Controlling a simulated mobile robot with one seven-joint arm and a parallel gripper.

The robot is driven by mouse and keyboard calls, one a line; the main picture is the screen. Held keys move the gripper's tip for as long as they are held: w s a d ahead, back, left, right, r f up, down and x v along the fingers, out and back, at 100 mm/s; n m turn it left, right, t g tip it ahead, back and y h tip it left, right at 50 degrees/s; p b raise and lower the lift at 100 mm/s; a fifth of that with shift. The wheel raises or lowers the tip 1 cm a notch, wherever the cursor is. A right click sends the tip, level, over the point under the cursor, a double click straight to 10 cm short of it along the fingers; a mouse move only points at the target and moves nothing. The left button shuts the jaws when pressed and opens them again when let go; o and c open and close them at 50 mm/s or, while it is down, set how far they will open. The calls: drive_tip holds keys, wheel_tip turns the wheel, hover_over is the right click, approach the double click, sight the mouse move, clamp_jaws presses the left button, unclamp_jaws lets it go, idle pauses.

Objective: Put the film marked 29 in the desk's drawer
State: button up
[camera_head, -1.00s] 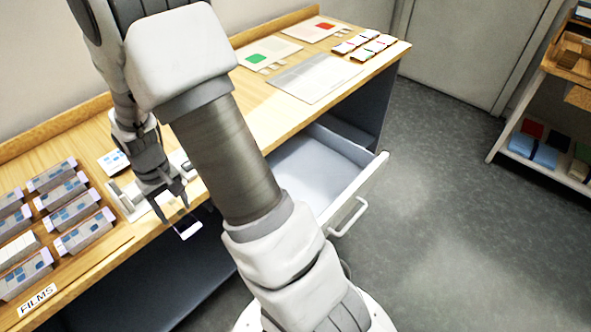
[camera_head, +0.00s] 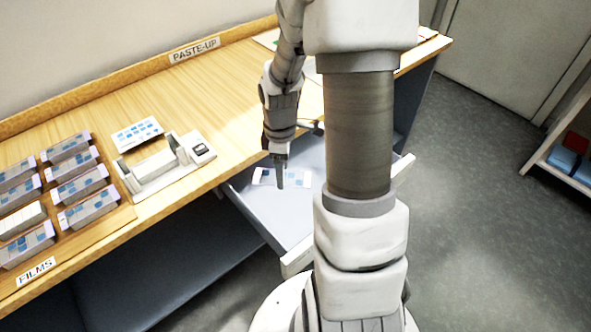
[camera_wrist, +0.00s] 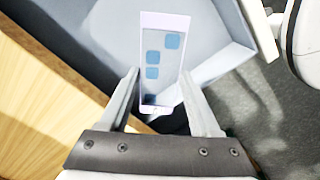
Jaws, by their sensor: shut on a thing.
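My gripper (camera_head: 279,183) is shut on a film (camera_head: 265,177), a pale translucent strip with blue squares. The film also shows between the two fingers in the wrist view (camera_wrist: 163,58). No number on it can be read. The desk's drawer (camera_head: 258,208) is pulled open, with a pale grey inside. My gripper points down and holds the film over the drawer's inside. The gap between film and drawer floor cannot be judged. My arm hides the drawer's right part.
Boxes of films (camera_head: 78,187) stand on the left of the wooden desk (camera_head: 105,118) by a FILMS label. A white device (camera_head: 160,168) and a blue-patterned card (camera_head: 137,133) lie near the middle. A shelf (camera_head: 570,150) stands at the far right.

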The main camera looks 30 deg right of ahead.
sight(303, 168)
drive_tip(key=s+d+f+n+b, duration=0.2)
drive_tip(key=s+d+n, duration=0.5)
drive_tip(key=n, duration=0.2)
drive_tip(key=w+f+b, duration=0.1)
drive_tip(key=w+f, duration=0.1)
drive_tip(key=w, duration=0.1)
drive_tip(key=w+d+f+b, duration=0.1)
drive_tip(key=w+f, duration=0.1)
drive_tip(key=w, duration=0.2)
drive_tip(key=w+f+b, duration=0.1)
drive_tip(key=w+f, duration=0.2)
drive_tip(key=w, duration=0.1)
drive_tip(key=shift+w+d+b, duration=0.15)
drive_tip(key=shift+b, duration=0.25)
drive_tip(key=shift+f+b, duration=0.7)
drive_tip(key=shift+f, duration=1.2)
drive_tip(key=shift+f, duration=0.15)
drive_tip(key=o, duration=1.3)
